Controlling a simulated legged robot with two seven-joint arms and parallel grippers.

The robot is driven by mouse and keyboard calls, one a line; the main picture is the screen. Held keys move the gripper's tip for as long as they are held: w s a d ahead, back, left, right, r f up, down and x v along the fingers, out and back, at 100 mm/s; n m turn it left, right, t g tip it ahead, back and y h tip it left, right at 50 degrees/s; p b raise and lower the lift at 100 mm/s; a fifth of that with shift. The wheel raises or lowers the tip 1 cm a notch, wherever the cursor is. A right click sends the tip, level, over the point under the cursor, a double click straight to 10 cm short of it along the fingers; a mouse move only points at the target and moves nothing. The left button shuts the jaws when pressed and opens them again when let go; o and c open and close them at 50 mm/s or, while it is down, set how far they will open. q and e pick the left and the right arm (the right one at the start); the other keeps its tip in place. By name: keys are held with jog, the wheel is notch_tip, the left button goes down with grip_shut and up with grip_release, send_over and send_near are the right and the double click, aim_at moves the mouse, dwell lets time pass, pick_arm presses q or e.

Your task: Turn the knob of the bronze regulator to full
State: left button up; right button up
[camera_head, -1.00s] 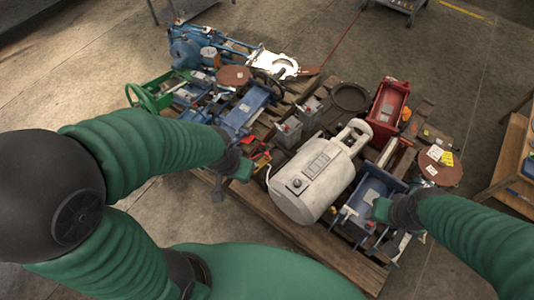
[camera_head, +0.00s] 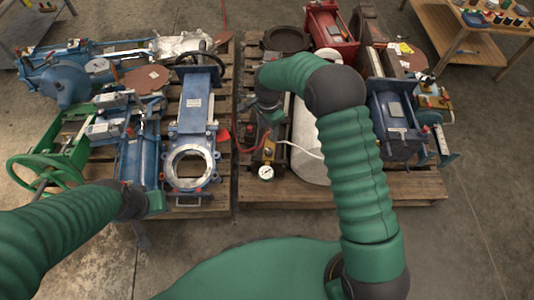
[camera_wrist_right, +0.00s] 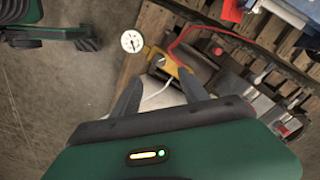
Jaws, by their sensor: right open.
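The bronze regulator (camera_wrist_right: 172,66) shows as a yellow-brass body with a round white gauge in the right wrist view. In the head view, the gauge (camera_head: 266,172) sits near the pallet's front edge, below my right gripper (camera_head: 265,112). In the right wrist view, my right gripper (camera_wrist_right: 160,88) is open, its dark fingers spread either side of a white surface, with the regulator just beyond their tips. I cannot make out the knob or its setting. My left gripper (camera_head: 150,205) hangs at the front of the left pallet; its jaws are unclear.
The white tank (camera_head: 308,150) stands right of the regulator, partly behind my right arm. A red hose (camera_wrist_right: 205,30) arches beside the regulator. Left are a blue valve (camera_head: 193,125) and a green handwheel (camera_head: 42,175). A blue box (camera_head: 397,115) stands right. Floor in front is clear.

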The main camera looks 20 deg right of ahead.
aim_at(269, 151)
jog(key=f+b, duration=0.1)
jog(key=f, duration=0.2)
jog(key=d+f+b, duration=0.1)
jog(key=f, duration=0.3)
jog(key=f+b, duration=0.2)
jog(key=f, duration=0.1)
jog(key=shift+s+d+f, duration=0.1)
jog(key=shift+d+f, duration=0.05)
jog(key=shift+f, duration=0.05)
jog(key=f, duration=0.1)
jog(key=f+b, duration=0.1)
jog(key=f, duration=0.1)
jog(key=shift+a, duration=0.3)
jog(key=shift+a+f, duration=0.2)
jog(key=shift+f, duration=0.15)
jog(key=shift+d, duration=0.3)
jog(key=shift+c, duration=0.2)
pick_arm(q)
jog(key=f, duration=0.4)
jog(key=d+f, duration=0.1)
jog(key=f, duration=0.1)
pick_arm(e)
jog(key=shift+a, duration=0.1)
grip_shut()
